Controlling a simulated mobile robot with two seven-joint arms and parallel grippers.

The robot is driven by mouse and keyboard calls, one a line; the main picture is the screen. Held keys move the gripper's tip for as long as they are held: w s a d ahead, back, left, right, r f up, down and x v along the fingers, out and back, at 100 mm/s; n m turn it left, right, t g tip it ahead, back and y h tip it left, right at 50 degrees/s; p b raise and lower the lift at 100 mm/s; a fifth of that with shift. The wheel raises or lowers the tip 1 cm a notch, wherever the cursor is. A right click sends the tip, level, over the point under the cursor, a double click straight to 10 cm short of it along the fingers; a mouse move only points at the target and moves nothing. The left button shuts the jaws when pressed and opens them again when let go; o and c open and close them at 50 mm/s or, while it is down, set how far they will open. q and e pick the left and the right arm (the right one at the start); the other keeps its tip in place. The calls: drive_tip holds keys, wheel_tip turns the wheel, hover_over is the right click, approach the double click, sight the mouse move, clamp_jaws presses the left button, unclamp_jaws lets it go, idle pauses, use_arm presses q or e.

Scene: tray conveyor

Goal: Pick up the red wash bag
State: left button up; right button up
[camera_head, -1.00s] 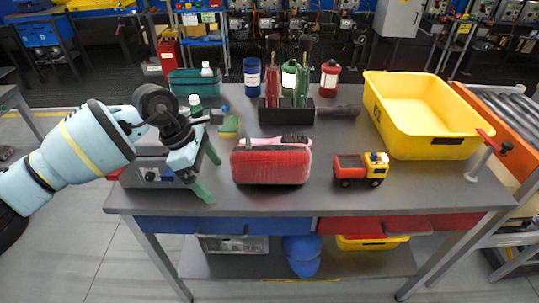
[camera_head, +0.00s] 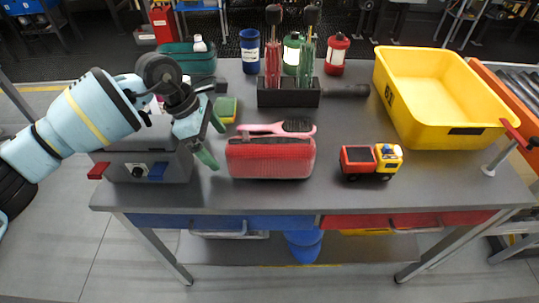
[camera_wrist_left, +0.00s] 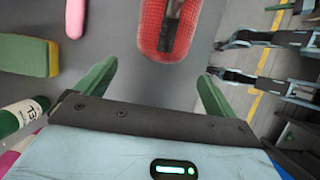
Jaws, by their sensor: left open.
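The red wash bag (camera_head: 271,158) sits on the grey table near its front middle. A pink hairbrush (camera_head: 277,128) lies along its top or just behind it. My left gripper (camera_head: 215,143) is open and empty, just left of the bag, its green fingers apart from it. In the left wrist view the bag (camera_wrist_left: 153,30) shows at the top, ahead of the gap between the open fingers (camera_wrist_left: 155,85). A dark strip runs along the bag there. My right gripper is not in view.
A grey box (camera_head: 150,160) with red and blue parts stands under my left arm. A sponge (camera_head: 226,108) lies behind my gripper. A toy truck (camera_head: 371,160) is right of the bag, a yellow crate (camera_head: 440,130) farther right. A dark holder (camera_head: 288,97) with brushes stands behind.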

sight(225, 142)
use_arm(q)
drive_tip(key=x, duration=0.6)
drive_tip(key=shift+w+d+r+p, duration=0.15)
drive_tip(key=shift+d+p, duration=0.15)
drive_tip(key=shift+d, duration=0.1)
drive_tip(key=shift+r, duration=0.1)
drive_tip(key=c, duration=1.3)
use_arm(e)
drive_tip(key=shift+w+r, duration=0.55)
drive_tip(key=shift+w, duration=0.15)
use_arm(q)
drive_tip(key=shift+r, duration=0.55)
wheel_tip(225, 142, up, 2)
drive_tip(key=shift+r, duration=0.1)
drive_tip(key=s+d, duration=0.1)
drive_tip(key=s, duration=0.4)
drive_tip(key=s+r, duration=0.1)
drive_tip(key=s, duration=0.4)
drive_tip(key=s+d, duration=0.1)
drive_tip(key=s, duration=0.4)
drive_tip(key=shift+s+d+r, duration=0.35)
drive_tip(key=shift+s, duration=0.05)
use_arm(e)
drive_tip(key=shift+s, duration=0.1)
